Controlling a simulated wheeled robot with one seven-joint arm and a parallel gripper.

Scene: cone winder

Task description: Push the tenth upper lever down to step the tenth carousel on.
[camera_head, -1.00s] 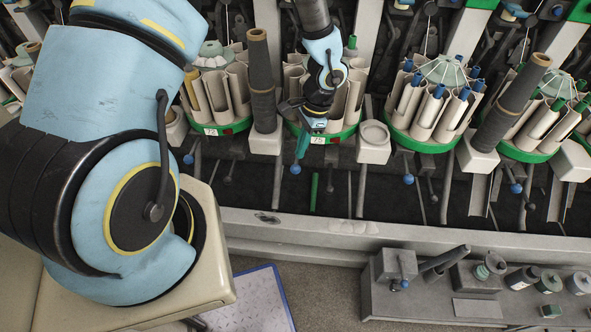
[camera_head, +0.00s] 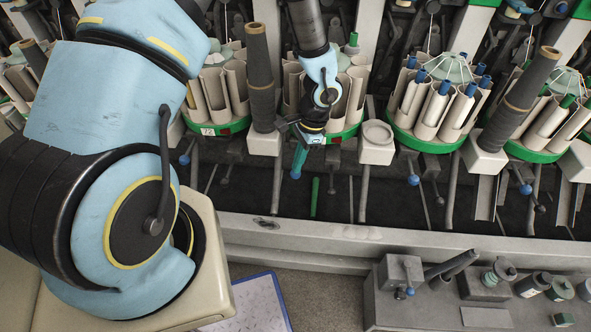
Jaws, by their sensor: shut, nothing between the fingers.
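My gripper (camera_head: 298,165) is shut, its teal fingers pointing down in front of a carousel with pale tubes and a green rim (camera_head: 345,134). The fingertips are at the blue ball knob (camera_head: 295,175) of a lever below this carousel, with nothing held between them. They look touching, but I cannot be sure. The lever's rod is mostly hidden behind the fingers. My wrist covers the carousel's middle and number plate, so I cannot read which carousel it is.
Dark cone packages stand left (camera_head: 261,75) and right (camera_head: 518,95) of my gripper. Neighbouring levers have blue knobs at left (camera_head: 184,160) and right (camera_head: 413,181). A grey beam (camera_head: 330,235) runs along the front. A grey block with spools (camera_head: 400,310) stands at lower right.

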